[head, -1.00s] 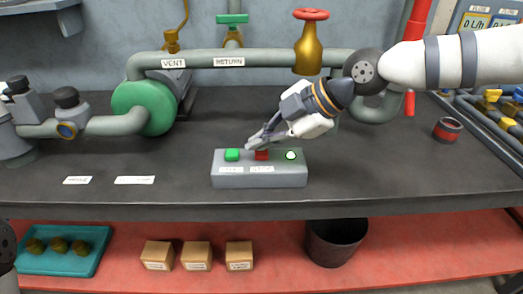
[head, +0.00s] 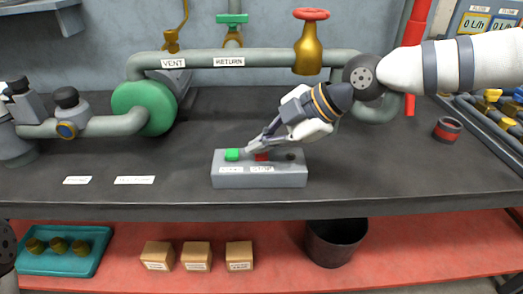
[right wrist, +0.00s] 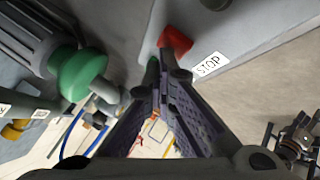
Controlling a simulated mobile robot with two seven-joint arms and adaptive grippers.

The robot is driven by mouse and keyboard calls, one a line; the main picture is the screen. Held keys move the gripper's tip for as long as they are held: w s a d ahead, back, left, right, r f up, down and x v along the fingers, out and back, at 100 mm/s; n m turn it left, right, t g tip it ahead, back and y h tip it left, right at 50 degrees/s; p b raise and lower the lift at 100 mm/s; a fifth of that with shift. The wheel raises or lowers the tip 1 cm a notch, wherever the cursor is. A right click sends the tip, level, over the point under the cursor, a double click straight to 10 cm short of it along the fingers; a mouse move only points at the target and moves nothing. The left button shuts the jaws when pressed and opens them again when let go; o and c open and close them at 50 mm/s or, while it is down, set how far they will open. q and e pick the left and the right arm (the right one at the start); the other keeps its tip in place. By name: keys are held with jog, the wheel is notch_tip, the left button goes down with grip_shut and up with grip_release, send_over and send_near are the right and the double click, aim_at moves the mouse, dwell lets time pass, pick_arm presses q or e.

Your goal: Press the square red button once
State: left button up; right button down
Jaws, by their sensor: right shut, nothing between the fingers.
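A grey control box (head: 290,180) stands on the dark bench with a green button (head: 232,155) on the left and a square red button (head: 262,157) in the middle. A small round lamp (head: 291,156) on the right of the box is dark. My right gripper (head: 250,150) is shut and empty, tilted down over the red button, which it partly hides. In the right wrist view, the red button (right wrist: 175,40) shows just beyond the fingertips (right wrist: 163,72), beside a STOP label (right wrist: 210,65). I cannot tell whether they touch. My left gripper is not in view.
Grey pipes with a red-wheeled brass valve (head: 308,45) and a green flange (head: 143,108) run behind the box. A red-and-black cylinder (head: 447,129) is at the right.

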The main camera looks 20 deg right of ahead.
aim_at(262, 156)
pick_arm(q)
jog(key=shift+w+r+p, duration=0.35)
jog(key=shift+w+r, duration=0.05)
pick_arm(e)
jog(key=shift+r, duration=0.9)
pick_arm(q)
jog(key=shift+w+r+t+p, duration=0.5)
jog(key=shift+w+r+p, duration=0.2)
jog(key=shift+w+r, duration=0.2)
pick_arm(e)
notch_tip(262, 156, up, 5)
